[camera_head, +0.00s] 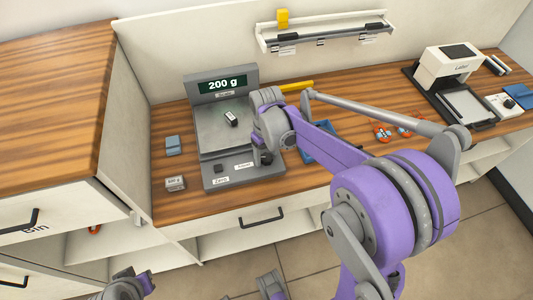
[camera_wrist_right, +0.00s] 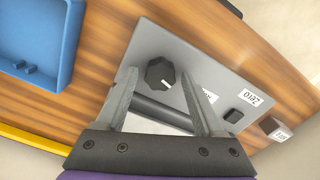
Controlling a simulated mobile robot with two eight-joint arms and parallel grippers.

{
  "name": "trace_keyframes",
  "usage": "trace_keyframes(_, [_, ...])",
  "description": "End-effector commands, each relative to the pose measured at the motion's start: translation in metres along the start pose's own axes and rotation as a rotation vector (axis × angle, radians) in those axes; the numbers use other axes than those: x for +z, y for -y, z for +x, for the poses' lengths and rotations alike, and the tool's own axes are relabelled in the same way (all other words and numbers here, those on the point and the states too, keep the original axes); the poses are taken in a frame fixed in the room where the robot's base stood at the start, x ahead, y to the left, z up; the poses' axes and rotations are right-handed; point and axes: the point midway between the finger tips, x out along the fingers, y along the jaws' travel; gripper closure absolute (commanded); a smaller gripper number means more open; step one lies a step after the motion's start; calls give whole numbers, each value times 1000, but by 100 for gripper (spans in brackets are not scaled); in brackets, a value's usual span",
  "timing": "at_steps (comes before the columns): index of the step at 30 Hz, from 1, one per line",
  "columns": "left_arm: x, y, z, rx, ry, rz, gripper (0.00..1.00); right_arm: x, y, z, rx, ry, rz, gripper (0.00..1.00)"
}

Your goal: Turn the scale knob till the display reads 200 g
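The scale (camera_head: 211,143) stands on the wooden counter, and its display (camera_head: 222,85) reads 200 g. A small dark and white object (camera_head: 231,118) lies on its pan. The black scale knob (camera_wrist_right: 160,73) is on the scale's front panel (camera_wrist_right: 205,72), with a Zero button (camera_wrist_right: 233,116) further along. My right gripper (camera_wrist_right: 159,78) is open, with its two fingertips on either side of the knob. A gap shows between the fingers and the knob; their depth relative to it is hard to judge. In the head view my right arm partly hides that corner. My left gripper is not clearly in view.
A blue block (camera_head: 173,145) and a small weight (camera_head: 175,183) sit left of the scale. A blue tray (camera_wrist_right: 62,50) is close beside the knob. A wall rack (camera_head: 325,36) hangs behind. A white device (camera_head: 447,66) stands at the right. A wooden-topped cabinet (camera_head: 55,95) rises at left.

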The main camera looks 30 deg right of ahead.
Motion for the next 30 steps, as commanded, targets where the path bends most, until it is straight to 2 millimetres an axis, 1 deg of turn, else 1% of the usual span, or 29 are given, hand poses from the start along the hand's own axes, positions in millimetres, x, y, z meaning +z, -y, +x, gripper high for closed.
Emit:
trace_keyframes(8, [0,0,0,0,0,0,100,0,0,0,-1,1,0,24])
trace_keyframes(11, [0,0,-1,0,0,0,100,0,0,-4,-1,1,0,24])
trace_keyframes(14, [-1,0,-2,0,-1,0,100,0,0,-16,-1,1,0,24])
trace_keyframes(21, [-5,0,-8,0,-3,0,100,0,0,-64,0,1,1,24])
trace_keyframes(24, [-6,0,-10,0,-4,0,100,1,0,-82,0,1,1,24])
trace_keyframes(27, [-7,0,-12,0,-4,0,100,0,0,-96,0,1,1,24])
trace_keyframes(30, [-8,0,-12,0,-5,0,100,0,0,-104,0,1,1,24])
